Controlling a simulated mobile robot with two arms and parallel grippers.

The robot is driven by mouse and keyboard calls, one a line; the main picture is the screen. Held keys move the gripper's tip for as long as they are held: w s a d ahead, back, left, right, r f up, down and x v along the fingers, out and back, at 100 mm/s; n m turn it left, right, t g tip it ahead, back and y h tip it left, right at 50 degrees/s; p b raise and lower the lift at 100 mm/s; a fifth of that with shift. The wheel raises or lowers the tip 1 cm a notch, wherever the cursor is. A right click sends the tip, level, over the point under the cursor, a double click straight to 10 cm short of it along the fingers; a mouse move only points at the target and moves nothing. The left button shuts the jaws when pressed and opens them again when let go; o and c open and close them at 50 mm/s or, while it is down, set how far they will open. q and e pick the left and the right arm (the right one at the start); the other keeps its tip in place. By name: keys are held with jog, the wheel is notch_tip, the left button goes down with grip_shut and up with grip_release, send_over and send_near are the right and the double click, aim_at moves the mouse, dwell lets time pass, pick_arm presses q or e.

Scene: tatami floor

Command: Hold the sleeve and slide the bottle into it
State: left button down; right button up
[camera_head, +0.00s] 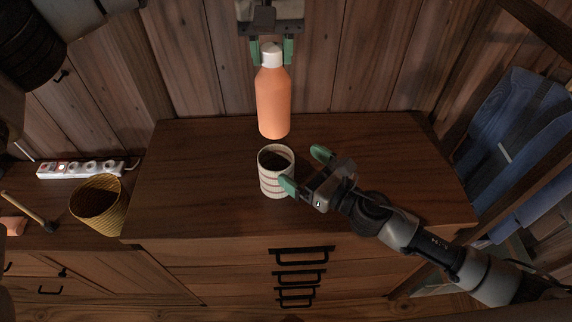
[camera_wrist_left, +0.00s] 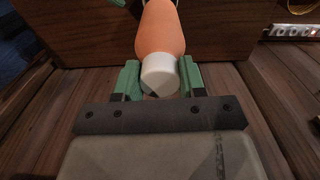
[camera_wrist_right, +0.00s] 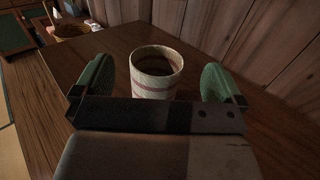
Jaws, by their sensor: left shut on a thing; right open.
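The orange bottle (camera_head: 273,103) with a white cap is upright above and behind the sleeve in the head view. My left gripper (camera_head: 272,52) is shut on it at the cap end; the cap (camera_wrist_left: 159,74) sits between its fingers in the left wrist view. The sleeve (camera_head: 272,184), a pale striped open-topped cylinder, stands upright on the wooden cabinet top. My right gripper (camera_head: 304,169) is open beside the sleeve, with its fingers on either side of the sleeve (camera_wrist_right: 154,78) in the right wrist view. Whether the fingers touch it, I cannot tell.
The wooden cabinet top (camera_head: 190,170) is otherwise clear. A yellow woven basket (camera_head: 116,212) and a white power strip (camera_head: 80,169) are at the left. A hammer (camera_head: 30,212) lies at the far left. Blue fabric (camera_head: 510,130) is at the right. A plank wall stands behind.

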send_near(265, 157)
jog(key=x, duration=0.3)
jog(key=shift+w+a, duration=0.2)
jog(key=shift+x, duration=0.9)
